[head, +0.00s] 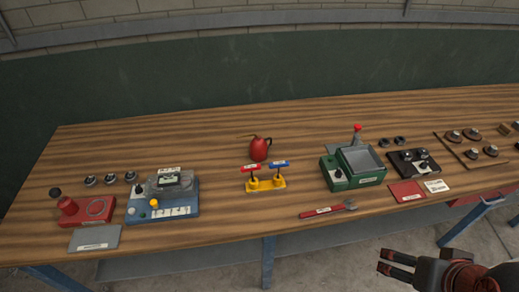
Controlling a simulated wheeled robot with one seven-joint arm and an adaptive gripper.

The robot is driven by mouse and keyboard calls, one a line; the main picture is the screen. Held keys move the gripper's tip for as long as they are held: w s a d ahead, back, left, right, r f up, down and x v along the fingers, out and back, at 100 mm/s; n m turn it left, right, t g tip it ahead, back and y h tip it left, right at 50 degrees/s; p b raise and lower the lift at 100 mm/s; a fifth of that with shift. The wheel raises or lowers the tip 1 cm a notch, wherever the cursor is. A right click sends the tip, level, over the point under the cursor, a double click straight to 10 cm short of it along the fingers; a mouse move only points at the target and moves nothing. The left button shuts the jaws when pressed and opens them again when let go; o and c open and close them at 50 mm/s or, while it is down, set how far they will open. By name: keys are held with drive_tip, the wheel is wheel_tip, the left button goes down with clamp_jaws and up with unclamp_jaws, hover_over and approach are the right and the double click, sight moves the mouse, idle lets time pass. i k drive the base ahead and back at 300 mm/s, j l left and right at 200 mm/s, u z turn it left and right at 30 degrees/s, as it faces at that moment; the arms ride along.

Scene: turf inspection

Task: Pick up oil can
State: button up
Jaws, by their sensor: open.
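The red oil can (259,149) stands upright near the middle of the wooden workbench (330,125). Its thin spout points left and its handle is on the right. My gripper (382,262) is at the lower right, in front of the bench's front edge and well away from the can. Its two fingers point left, are apart, and hold nothing.
A yellow stand (265,186) with red and blue handles sits just in front of the can. A green device (352,166) and a red wrench (325,210) lie to the right. A blue-grey instrument (162,200) stands left. The bench behind the can is clear.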

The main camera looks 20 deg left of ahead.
sight(258, 147)
drive_tip(key=i+j, duration=0.2)
drive_tip(key=i, duration=0.3)
drive_tip(key=i+j+u, duration=0.1)
drive_tip(key=i+j, duration=0.15)
drive_tip(key=i, duration=0.2)
